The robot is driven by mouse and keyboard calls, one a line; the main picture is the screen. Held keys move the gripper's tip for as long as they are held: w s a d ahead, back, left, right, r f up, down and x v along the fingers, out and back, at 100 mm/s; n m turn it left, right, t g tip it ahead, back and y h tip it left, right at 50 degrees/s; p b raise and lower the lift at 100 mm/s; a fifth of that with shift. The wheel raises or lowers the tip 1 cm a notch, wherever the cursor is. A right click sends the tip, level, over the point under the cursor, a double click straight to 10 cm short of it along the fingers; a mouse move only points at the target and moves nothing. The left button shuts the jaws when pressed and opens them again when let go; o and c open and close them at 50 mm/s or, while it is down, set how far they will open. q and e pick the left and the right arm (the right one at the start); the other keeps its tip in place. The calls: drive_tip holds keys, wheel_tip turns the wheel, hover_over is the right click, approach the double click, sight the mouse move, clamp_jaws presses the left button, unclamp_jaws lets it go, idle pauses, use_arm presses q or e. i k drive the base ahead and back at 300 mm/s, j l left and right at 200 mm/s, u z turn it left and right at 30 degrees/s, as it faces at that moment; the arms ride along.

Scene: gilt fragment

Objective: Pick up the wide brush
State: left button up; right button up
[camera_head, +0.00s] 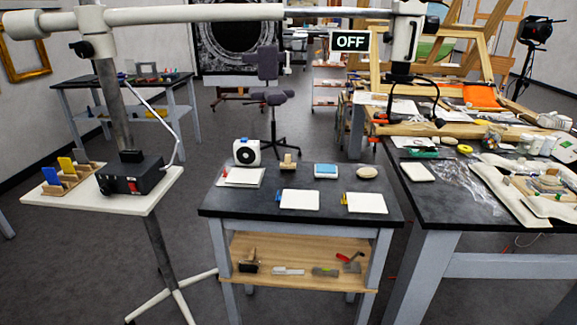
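A small table with a dark top (300,180) and a wooden lower shelf (300,246) stands in the middle of the head view. On the left of that shelf is a brush-like tool (249,261) with a wooden upper part and a dark lower end; it looks like the wide brush, but it is small in the picture. On the tabletop stands a tan wooden piece (289,161), too small to identify surely. Neither of my grippers is in view.
Other shelf tools include a grey-handled one (288,271) and a red-handled one (349,258). White pads (299,200) lie on the tabletop. A white stand (148,192) is at left, its boom (200,13) crossing overhead. A cluttered workbench (428,205) is at right.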

sight(287, 166)
drive_tip(key=i+j+z, duration=0.15)
drive_tip(key=i+j, duration=0.25)
drive_tip(key=i+j+z, duration=0.15)
drive_tip(key=i+j, duration=0.2)
drive_tip(key=j, duration=0.3)
